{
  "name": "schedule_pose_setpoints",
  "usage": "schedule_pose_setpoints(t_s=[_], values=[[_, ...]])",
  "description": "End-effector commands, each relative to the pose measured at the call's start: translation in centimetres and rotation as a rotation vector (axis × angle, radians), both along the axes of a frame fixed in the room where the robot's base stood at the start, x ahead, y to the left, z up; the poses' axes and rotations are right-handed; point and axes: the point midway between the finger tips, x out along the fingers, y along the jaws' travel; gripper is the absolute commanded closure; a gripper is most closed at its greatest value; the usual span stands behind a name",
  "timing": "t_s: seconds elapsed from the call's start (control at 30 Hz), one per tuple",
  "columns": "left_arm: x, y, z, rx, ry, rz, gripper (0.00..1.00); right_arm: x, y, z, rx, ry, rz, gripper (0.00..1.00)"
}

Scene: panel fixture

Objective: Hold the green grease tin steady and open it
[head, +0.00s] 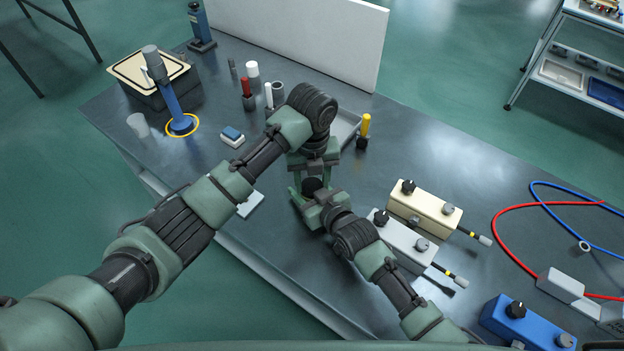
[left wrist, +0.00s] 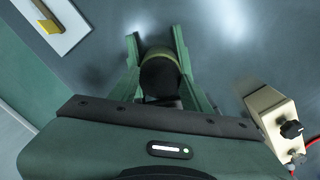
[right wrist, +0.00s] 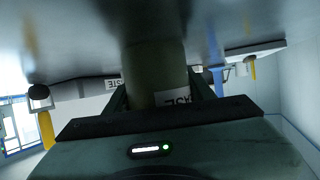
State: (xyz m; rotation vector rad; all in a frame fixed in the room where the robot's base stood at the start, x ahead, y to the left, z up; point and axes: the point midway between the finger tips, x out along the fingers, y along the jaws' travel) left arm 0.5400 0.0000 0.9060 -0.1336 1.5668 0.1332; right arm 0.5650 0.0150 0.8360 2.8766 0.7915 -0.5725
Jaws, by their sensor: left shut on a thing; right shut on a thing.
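The green grease tin (left wrist: 160,55) is an olive cylinder with a dark top, seen from above in the left wrist view. My left gripper (head: 311,178) points down from above and is shut on its top part. My right gripper (head: 305,196) comes in from the side and is shut on the tin's body. In the right wrist view the tin (right wrist: 152,62) shows part of a white label between the fingers. The head view shows little of the tin, as both grippers cover it. Whether the lid is loose cannot be told.
Cream (head: 426,208) and grey (head: 400,241) boxes with knobs stand close to the right. A white pad (head: 250,204) is at the left. Blue and red cables curl at the far right.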

Motion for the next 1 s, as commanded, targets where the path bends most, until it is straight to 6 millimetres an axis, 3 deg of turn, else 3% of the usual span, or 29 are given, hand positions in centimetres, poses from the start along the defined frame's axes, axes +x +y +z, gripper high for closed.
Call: schedule_pose_setpoints(t_s=[0.5, 0.87, 0.9, 0.93, 1.0], values=[[-0.03, -0.09, 0.07, -0.002, 0.002, 0.829, 1.0, -0.02, 0.03, 0.0, 0.0, 0.0, 0.0, 1.0], [0.0, -0.03, 0.08, -0.001, 0.0, 0.879, 1.0, -0.02, 0.04, 0.01, 0.0, 0.0, 0.001, 1.0], [0.0, -0.03, 0.08, -0.001, 0.0, 0.879, 0.41, -0.02, 0.04, 0.01, 0.0, 0.0, 0.001, 1.0], [0.0, -0.03, 0.08, -0.001, 0.0, 0.879, 0.33, -0.02, 0.04, 0.01, 0.0, 0.0, 0.001, 1.0], [0.0, -0.03, 0.08, -0.001, 0.0, 0.878, 0.31, -0.02, 0.04, 0.01, 0.0, 0.0, 0.001, 1.0]])
